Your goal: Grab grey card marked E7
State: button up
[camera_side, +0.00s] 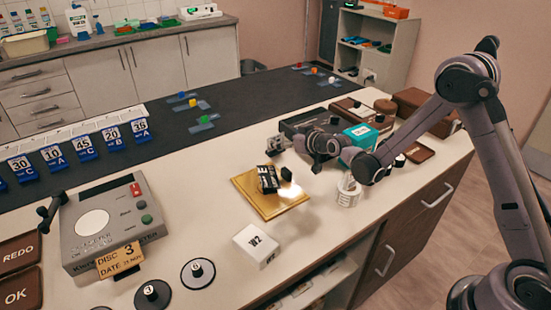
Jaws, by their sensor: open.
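I cannot make out a grey card marked E7 in the side view; no E7 mark is legible. Several small flat pieces with coloured knobs lie on the dark strip, such as a blue-grey one with a green knob (203,125), too small to read. My gripper (276,147) is open at the end of the arm, over the middle of the counter, behind and above a gold plate (284,206). A black piece with white markings (268,180) stands on that plate, below the gripper and apart from it as far as I can tell.
A white box marked W2 (256,246) and a grey meter (106,224) stand in front and left. Blue number cards (84,148) line the left edge. A white cup (348,191), a teal box (361,135) and dark boxes (312,122) crowd the right.

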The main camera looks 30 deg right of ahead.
aim_at(276, 136)
jog(key=shift+x, duration=3.25)
jog(key=shift+d+f, duration=0.2)
jog(key=c, duration=1.3)
